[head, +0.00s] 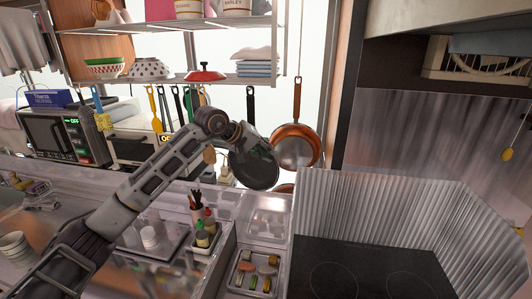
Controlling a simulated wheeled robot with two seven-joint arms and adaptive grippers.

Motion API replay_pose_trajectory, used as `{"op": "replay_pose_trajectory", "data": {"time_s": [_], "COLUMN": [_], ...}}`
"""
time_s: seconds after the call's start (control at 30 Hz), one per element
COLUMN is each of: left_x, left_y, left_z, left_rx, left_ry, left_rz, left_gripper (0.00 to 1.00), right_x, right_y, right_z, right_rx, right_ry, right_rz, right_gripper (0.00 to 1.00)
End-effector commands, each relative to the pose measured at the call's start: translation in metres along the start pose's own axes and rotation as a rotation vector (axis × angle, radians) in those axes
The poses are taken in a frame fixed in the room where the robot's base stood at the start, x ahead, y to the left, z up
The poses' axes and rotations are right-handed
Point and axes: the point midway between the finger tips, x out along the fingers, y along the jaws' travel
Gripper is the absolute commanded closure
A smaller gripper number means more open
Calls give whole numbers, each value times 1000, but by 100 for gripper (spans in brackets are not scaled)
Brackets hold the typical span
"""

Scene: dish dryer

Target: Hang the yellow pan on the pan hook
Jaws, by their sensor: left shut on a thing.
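A copper-orange pan (295,146) hangs by its long handle below the right end of the shelf. I see no plainly yellow pan; this is the closest in colour. A dark round pan (254,172) is just left of it, upright, with a black handle (250,104) rising above it. My left gripper (248,142) is at the top of the dark pan, where its handle begins, and is shut on it. The fingertips are partly hidden, and I cannot tell whether the handle's top touches a hook. My right gripper is out of view.
Utensils (177,106) hang left of the pans under a shelf holding bowls (151,68) and a red-lidded pot (205,73). Below are a bottle caddy (203,233) and a small tray (254,274). A corrugated metal screen (335,205) and dark hob (365,270) stand at the right.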

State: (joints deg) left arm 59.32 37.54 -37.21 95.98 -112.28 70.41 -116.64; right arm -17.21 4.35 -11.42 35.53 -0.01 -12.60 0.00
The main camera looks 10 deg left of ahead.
Motion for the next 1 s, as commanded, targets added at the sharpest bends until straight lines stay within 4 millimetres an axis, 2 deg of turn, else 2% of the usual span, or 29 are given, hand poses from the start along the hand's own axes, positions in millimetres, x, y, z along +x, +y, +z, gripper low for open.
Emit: {"op": "replay_pose_trajectory", "data": {"time_s": [0.87,0.9,1.0], "left_x": [2,2,2], "left_y": [0,0,-1], "left_z": [-2,-2,-2], "left_rx": [2,2,2], "left_ry": [4,4,3], "left_rz": [3,3,3], "left_gripper": [100,86,73], "right_x": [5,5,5], "right_y": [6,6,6], "right_z": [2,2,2], "right_rx": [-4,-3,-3], "right_ry": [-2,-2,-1], "right_rz": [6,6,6], "right_gripper": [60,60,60]}}
